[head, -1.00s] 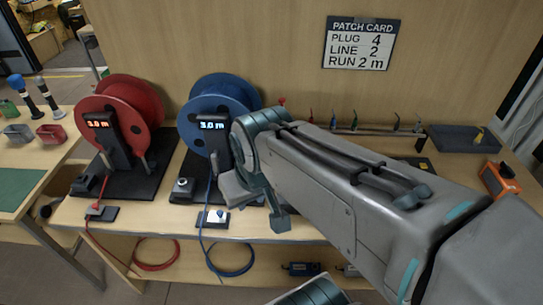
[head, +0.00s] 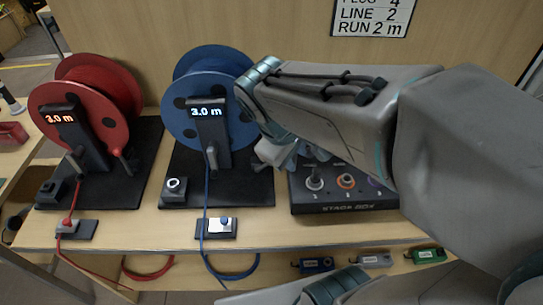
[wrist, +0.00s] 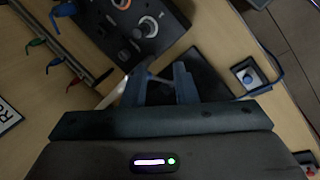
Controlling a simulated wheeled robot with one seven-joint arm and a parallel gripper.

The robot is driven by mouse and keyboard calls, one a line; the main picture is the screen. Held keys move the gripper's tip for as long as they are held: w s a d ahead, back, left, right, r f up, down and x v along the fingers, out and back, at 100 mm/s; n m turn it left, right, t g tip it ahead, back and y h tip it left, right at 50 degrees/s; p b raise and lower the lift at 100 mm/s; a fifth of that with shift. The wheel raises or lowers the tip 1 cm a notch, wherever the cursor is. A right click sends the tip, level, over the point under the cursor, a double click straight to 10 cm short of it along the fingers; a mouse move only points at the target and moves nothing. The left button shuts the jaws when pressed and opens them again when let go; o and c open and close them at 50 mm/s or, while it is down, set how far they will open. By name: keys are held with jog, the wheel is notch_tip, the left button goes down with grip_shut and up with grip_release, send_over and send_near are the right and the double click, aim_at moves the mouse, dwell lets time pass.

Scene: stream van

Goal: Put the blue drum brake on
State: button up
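The blue drum (head: 213,121) stands on a black base (head: 232,190) in the middle of the bench in the head view. Its post carries a display (head: 207,112) reading 3.0 m and a grey lever (head: 211,158). A small black block with a round pale-ringed knob (head: 174,187) sits at the base's front left. I cannot tell for sure which part is the brake. My gripper (head: 272,153) is in the air just right of the blue drum, apart from post and block. In the wrist view its fingers (wrist: 160,88) are spread with a gap, seemingly empty.
A red drum (head: 92,97) on its own base stands at left. A stage box (head: 345,197) with sockets is close right of the blue base, partly behind my arm. A blue plug sits in a pad (head: 216,229) at the bench's front edge. Cable coils lie on the lower shelf.

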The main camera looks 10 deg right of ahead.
jog(key=w+a+f+n+t+h+b, duration=0.3)
jog(key=w+a+f+n+h+b, duration=0.2)
jog(key=w+a+f+n+b, duration=0.5)
jog(key=shift+n, duration=0.4)
jog(key=b+x, duration=0.3)
jog(key=x, duration=1.3)
jog(key=shift+w+d+f, duration=0.1)
jog(key=shift+d+f, duration=0.05)
jog(key=shift+d, duration=0.1)
grip_shut()
